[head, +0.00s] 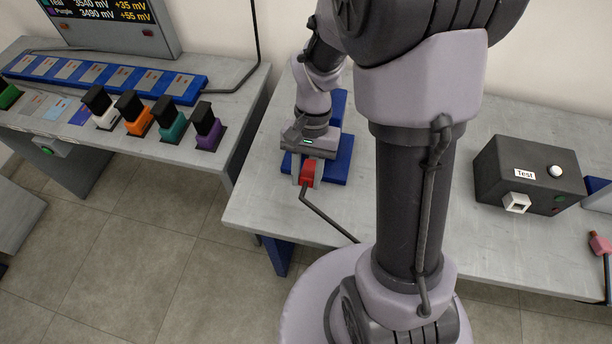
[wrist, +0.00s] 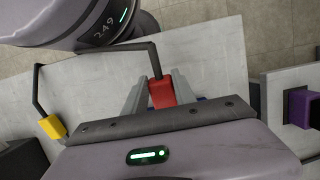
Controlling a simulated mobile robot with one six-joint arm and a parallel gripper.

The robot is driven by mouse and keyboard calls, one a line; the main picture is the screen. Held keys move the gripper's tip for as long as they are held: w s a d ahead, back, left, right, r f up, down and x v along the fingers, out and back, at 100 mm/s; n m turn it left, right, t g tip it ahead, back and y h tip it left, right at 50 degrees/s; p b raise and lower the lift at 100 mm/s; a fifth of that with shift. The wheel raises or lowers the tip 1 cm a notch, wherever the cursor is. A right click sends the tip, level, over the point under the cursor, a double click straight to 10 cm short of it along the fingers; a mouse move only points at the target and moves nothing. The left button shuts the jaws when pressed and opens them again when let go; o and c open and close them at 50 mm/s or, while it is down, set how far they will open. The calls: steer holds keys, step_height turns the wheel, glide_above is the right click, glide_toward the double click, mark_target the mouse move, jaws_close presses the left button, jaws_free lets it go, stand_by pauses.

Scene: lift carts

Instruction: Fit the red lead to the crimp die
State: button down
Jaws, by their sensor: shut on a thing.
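My gripper (head: 307,180) is shut on the red lead's block-shaped end (head: 308,170), low over the left part of the right-hand bench. The red end also shows between the grey fingers in the wrist view (wrist: 162,93). Its dark cable runs from the red end towards my base. A blue fixture (head: 336,172) with a raised part behind lies under and beside the gripper. I cannot tell whether it is the crimp die, as the gripper covers much of it. Whether the red end touches it is hidden.
A dark Test box (head: 526,172) stands on this bench's right. A pink-tipped lead (head: 600,243) lies at its right edge. A yellow-ended lead (wrist: 53,126) shows in the wrist view. The left bench (head: 165,150) carries several coloured blocks, with a floor gap between benches.

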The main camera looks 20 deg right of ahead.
steer(key=shift+w+d+f, duration=0.2)
steer(key=shift+w+d, duration=0.15)
steer(key=shift+w, duration=0.15)
steer(key=shift+w+d+f, duration=0.15)
steer(key=shift+w+d, duration=0.2)
steer(key=shift+w, duration=0.15)
steer(key=c, duration=0.9)
jaws_free()
steer(key=shift+c, duration=0.2)
steer(key=p+v, duration=0.6)
steer(key=v, duration=1.1)
steer(key=shift+r, duration=0.2)
